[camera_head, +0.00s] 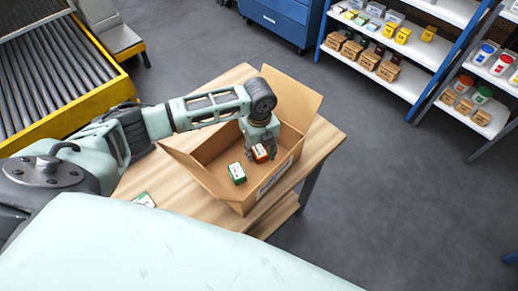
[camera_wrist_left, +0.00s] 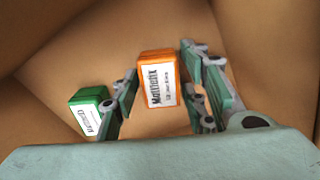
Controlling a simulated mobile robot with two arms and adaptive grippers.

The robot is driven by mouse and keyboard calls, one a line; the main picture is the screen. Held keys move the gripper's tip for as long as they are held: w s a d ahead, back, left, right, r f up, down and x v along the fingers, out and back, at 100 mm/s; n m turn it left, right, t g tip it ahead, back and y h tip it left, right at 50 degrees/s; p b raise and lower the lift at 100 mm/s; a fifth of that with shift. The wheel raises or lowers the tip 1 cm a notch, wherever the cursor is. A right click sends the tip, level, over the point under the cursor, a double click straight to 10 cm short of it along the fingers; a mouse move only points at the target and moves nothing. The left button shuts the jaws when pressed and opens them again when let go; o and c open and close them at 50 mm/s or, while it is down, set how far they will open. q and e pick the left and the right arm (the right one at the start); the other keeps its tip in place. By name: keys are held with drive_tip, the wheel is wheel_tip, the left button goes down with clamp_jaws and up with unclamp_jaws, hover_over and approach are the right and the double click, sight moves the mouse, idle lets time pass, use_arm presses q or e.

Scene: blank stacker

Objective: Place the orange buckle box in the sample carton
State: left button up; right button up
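The orange buckle box (camera_head: 260,153) is inside the open sample carton (camera_head: 213,188), under my left gripper (camera_head: 261,153). In the left wrist view, the orange box (camera_wrist_left: 158,78) with its white label sits between the two fingers of the left gripper (camera_wrist_left: 160,88). Narrow gaps show between the fingers and the box, so the gripper looks open around it. The box appears to rest on the carton floor. My right gripper is not in view.
A green-and-white box (camera_head: 237,173) is also in the carton, left of the orange one. Another green-edged box (camera_head: 144,199) lies on the wooden table (camera_head: 185,205), partly hidden by my body. Carton walls and raised flaps surround the gripper. Stocked shelves (camera_head: 400,75) stand at the back right.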

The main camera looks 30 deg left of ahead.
sight(259, 150)
use_arm(q)
drive_tip(key=shift+o, duration=0.5)
drive_tip(key=shift+r, duration=0.25)
wheel_tip(259, 150, up, 12)
drive_tip(key=b, duration=0.1)
